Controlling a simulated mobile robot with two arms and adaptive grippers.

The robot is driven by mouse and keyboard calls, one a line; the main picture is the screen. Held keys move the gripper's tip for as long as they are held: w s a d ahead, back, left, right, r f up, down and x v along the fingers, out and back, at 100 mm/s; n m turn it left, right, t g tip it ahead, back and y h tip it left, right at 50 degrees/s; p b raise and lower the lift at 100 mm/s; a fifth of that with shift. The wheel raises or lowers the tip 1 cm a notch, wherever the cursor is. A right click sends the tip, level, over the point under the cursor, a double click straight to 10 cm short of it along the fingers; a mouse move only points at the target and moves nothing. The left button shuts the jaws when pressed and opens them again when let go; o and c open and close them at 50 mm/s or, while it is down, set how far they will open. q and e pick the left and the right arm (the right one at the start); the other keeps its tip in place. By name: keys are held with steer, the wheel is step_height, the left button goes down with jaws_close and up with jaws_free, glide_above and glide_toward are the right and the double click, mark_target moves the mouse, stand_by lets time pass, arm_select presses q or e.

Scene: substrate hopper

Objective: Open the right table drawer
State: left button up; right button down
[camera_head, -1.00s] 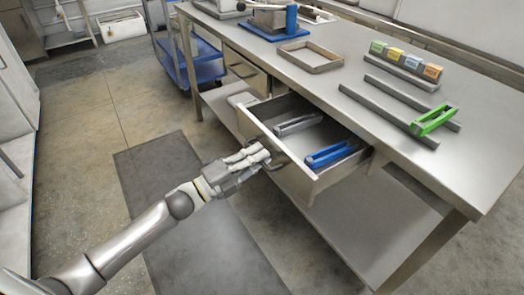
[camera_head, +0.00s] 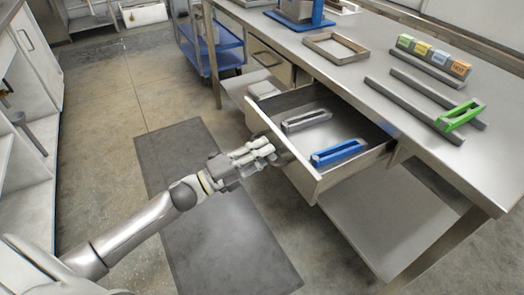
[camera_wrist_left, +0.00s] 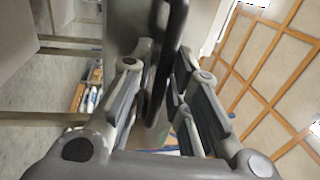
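The right table drawer (camera_head: 300,181) is a grey metal drawer and stands well pulled out from under the steel table. It holds a grey bar-like part (camera_head: 306,120) and a blue part (camera_head: 338,152). My left gripper (camera_head: 270,150) is at the middle of the drawer front, at its dark handle (camera_head: 284,152). In the left wrist view the dark handle bar (camera_wrist_left: 170,60) runs between the two fingers of my left gripper (camera_wrist_left: 165,75), which appear closed around it. The exact finger contact is partly hidden. My right gripper is not in view.
The table top (camera_head: 400,125) carries a green part (camera_head: 460,115), grey rails, a row of coloured blocks (camera_head: 433,55) and an open frame (camera_head: 335,48). Another closed drawer (camera_head: 270,62) is farther left. A blue cart (camera_head: 212,50) stands behind. The floor mat (camera_head: 215,210) is clear.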

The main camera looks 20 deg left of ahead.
arm_select(q)
steer(key=shift+o, duration=0.8)
steer(key=shift+s, duration=0.1)
steer(key=v, duration=1.2)
